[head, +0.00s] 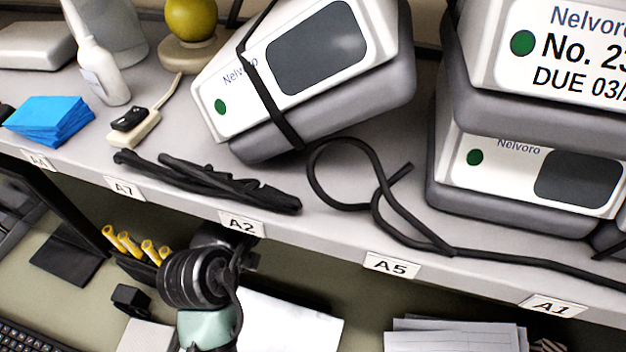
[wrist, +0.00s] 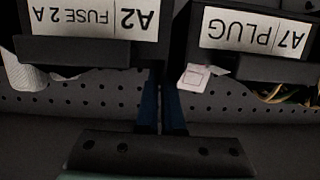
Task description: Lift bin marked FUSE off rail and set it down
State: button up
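The black bin marked A2 FUSE 2 A (wrist: 75,50) is at the upper left of the wrist view, its label upside down. A pale crumpled item shows at its edge. It hangs before a grey perforated panel. My gripper (wrist: 161,90) shows two dark blue fingers close together, reaching up to the gap beside the bin's right end. Their tips are in shadow, so I cannot tell whether they touch or grip anything. In the head view my wrist is below the shelf's A2 label (head: 242,224). The FUSE bin cannot be made out there.
A black bin marked A7 PLUG (wrist: 262,66) is close right of the fingers. The grey shelf (head: 330,240) overhangs my wrist, with pumps (head: 300,75) and black cables on top. Yellow-ended items (head: 135,243) stand left of my wrist. White papers (head: 290,320) lie below.

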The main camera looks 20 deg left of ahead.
jog(key=shift+w+d+f, duration=0.3)
jog(key=shift+w+f, duration=0.1)
jog(key=shift+f, duration=0.1)
jog(key=shift+w+d+f, duration=0.25)
jog(key=shift+w+f, duration=0.1)
jog(key=shift+f, duration=0.1)
grip_shut()
jog(key=shift+f, duration=0.2)
jog(key=shift+g, duration=0.4)
jog(key=x, duration=0.4)
jog(key=shift+s+a+f, duration=0.15)
jog(key=shift+a+f, duration=0.1)
jog(key=shift+f, duration=0.15)
jog(key=shift+s+r, duration=0.35)
jog(key=shift+s, duration=0.05)
jog(key=shift+w+a+f, duration=0.1)
jog(key=shift+a, duration=0.1)
